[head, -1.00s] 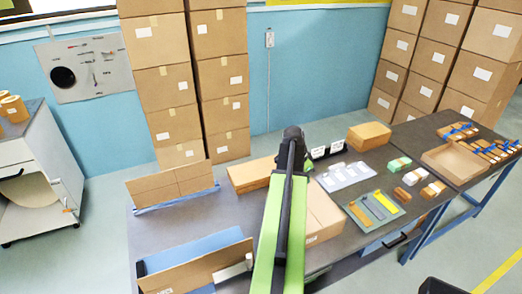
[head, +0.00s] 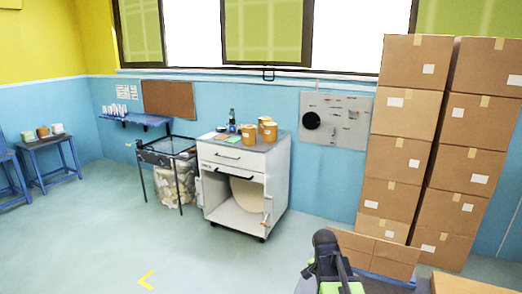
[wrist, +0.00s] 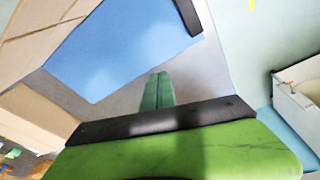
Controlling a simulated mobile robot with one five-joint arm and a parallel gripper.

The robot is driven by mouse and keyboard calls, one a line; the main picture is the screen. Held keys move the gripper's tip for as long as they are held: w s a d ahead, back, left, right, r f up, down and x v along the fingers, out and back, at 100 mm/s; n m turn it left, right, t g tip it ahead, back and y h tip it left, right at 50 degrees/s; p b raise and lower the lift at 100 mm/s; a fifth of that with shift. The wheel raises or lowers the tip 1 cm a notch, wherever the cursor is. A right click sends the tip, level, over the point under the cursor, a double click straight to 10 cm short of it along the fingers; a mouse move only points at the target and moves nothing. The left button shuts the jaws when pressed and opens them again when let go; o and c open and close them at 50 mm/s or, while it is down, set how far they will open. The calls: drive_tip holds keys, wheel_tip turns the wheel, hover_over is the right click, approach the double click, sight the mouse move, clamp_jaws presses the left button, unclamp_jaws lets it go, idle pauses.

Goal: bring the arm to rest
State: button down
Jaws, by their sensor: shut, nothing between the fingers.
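My gripper shows in the wrist view (wrist: 157,91) as two green fingers lying together, with nothing between them. It is over the grey bench top, close to a blue sheet (wrist: 120,50); I cannot tell its exact height. In the head view my arm, dark with green parts, rises at the bottom edge right of the middle, in front of an upright cardboard panel (head: 375,252). The fingers cannot be made out in that view.
Stacks of cardboard boxes (head: 397,130) stand at the right against the blue wall. Open floor (head: 100,230) lies at the left.

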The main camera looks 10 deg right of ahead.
drive_tip(key=s+a+f+n+y, duration=0.1)
drive_tip(key=s+a+n, duration=0.2)
drive_tip(key=a+n, duration=0.2)
drive_tip(key=s+a+n+g+y, duration=0.1)
drive_tip(key=s+a+n, duration=0.2)
drive_tip(key=a+n, duration=0.2)
drive_tip(key=a, duration=0.3)
drive_tip(key=shift+a+f+b, duration=0.25)
drive_tip(key=shift+f+b, duration=0.1)
drive_tip(key=shift+d, duration=0.15)
